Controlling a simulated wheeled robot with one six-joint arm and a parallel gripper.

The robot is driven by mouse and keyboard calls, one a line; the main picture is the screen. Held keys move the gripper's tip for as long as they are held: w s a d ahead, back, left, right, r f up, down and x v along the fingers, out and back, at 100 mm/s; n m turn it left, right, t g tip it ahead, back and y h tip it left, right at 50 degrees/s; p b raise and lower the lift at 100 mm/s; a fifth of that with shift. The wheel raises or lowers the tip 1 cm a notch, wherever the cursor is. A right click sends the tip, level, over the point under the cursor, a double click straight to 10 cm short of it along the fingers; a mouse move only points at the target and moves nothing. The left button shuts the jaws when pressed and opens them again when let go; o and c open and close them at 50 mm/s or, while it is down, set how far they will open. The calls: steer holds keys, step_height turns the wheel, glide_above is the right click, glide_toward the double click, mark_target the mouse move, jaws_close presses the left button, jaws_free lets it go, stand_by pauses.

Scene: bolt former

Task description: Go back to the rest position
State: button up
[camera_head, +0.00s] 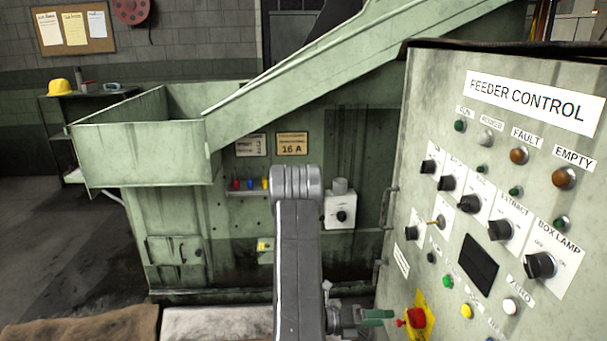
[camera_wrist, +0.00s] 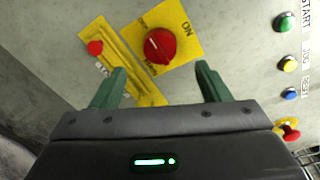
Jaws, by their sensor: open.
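My gripper (camera_head: 385,317) shows at the bottom of the head view, its green fingers close to the lower left of the feeder control panel (camera_head: 440,90). In the wrist view, my gripper (camera_wrist: 162,70) has its two green fingers wide apart, with nothing between them. A red rotary knob (camera_wrist: 160,46) on a yellow plate marked ON lies ahead of the gap between the fingertips. A red knob on a yellow plate (camera_head: 417,318) also shows in the head view, just right of my gripper. No contact between fingers and panel is visible.
The panel carries several black selector knobs (camera_head: 540,265), lamps and buttons. A yellow strip with a small red part (camera_wrist: 95,47) lies left of the knob in the wrist view. A green hopper (camera_head: 140,150) and sloping chute (camera_head: 350,60) stand behind. Open floor (camera_head: 40,230) lies left.

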mark_target(410, 320)
steer(key=shift+w+d+f, duration=0.1)
steer(key=shift+d, duration=1.3)
steer(key=shift+w+d+f, duration=0.15)
steer(key=shift+d, duration=1.3)
steer(key=shift+w+d+f, duration=0.1)
steer(key=shift+d, duration=1.3)
steer(key=shift+a, duration=0.1)
steer(key=s+a+r, duration=0.1)
steer(key=a, duration=1.2)
steer(key=d, duration=0.9)
steer(key=w+d+f, duration=0.1)
steer(key=d, duration=0.3)
steer(key=shift+d, duration=0.3)
steer(key=m+b, duration=0.5)
steer(key=m+t+b, duration=0.1)
steer(key=m+b, duration=0.4)
steer(key=shift+s+a+f, duration=0.15)
steer(key=shift+s+a, duration=0.05)
steer(key=shift+m+t+b, duration=0.3)
steer(key=shift+m+b, duration=0.25)
steer(key=shift+m, duration=0.25)
